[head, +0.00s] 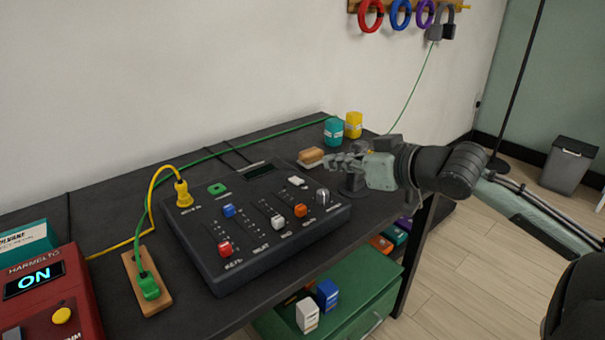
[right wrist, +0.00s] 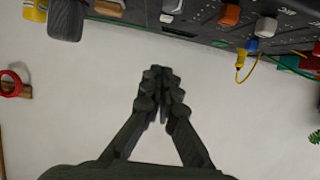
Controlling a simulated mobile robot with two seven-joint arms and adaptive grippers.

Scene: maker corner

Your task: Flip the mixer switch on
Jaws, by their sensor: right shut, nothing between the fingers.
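My right gripper (head: 327,163) is shut and empty, just beyond the mixer's back right corner, pointing left. In the right wrist view its closed fingertips (right wrist: 160,72) show against the pale wall, apart from the mixer (right wrist: 205,38) at the top. My left gripper is not in view.
A teal jar (head: 333,132), a yellow jar (head: 353,125) and a brown-and-white block (head: 311,157) stand behind the gripper. A yellow plug (head: 183,194) is in the mixer's back left. A red box (head: 48,300) reading ON and a wooden strip (head: 137,278) with a green plug lie left.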

